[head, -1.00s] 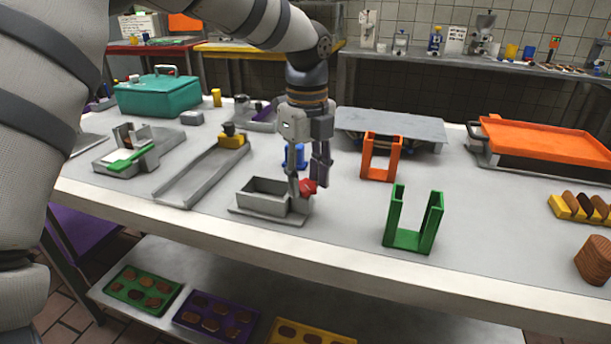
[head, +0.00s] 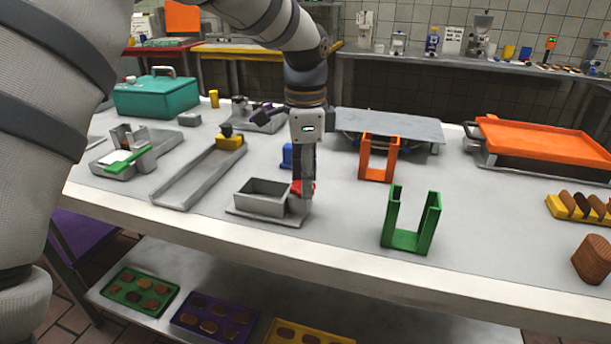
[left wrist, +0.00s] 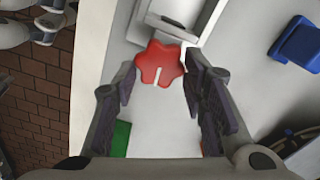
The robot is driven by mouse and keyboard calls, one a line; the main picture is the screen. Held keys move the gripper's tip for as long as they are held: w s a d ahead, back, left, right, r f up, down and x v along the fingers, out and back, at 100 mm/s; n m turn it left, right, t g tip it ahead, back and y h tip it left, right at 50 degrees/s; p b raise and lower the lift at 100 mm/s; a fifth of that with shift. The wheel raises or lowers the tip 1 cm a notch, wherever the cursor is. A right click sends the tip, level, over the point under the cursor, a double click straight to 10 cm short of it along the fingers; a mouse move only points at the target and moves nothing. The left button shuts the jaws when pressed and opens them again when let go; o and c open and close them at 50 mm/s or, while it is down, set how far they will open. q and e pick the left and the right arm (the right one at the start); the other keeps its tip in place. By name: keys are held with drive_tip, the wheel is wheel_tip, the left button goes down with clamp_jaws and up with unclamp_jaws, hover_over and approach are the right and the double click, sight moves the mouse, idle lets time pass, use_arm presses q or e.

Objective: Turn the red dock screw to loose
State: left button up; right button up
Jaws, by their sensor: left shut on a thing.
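The red dock screw (left wrist: 160,64) is a lobed knob with a pale slot mark, at the side of the grey metal dock (head: 264,194). In the left wrist view it sits between the tips of my left gripper (left wrist: 158,80), which is shut on it. In the head view my left gripper (head: 303,188) points down at the dock's right end and hides most of the red screw (head: 296,187). My right gripper is not in view.
A green U-shaped holder (head: 412,240) stands to the right of the dock, an orange one (head: 377,175) behind it. A blue block (head: 287,156) is close behind the gripper. A long grey tray (head: 195,178) lies to the left. The table front is clear.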

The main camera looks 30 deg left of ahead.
use_arm(q)
drive_tip(key=n, duration=0.7)
drive_tip(key=shift+a, duration=0.1)
drive_tip(key=n, duration=0.3)
drive_tip(key=shift+w+a+n, duration=0.1)
drive_tip(key=shift+n, duration=0.3)
drive_tip(key=shift+f+n, duration=0.1)
drive_tip(key=shift+n, duration=1.8)
drive_tip(key=o, duration=1.2)
drive_tip(key=shift+c, duration=0.2)
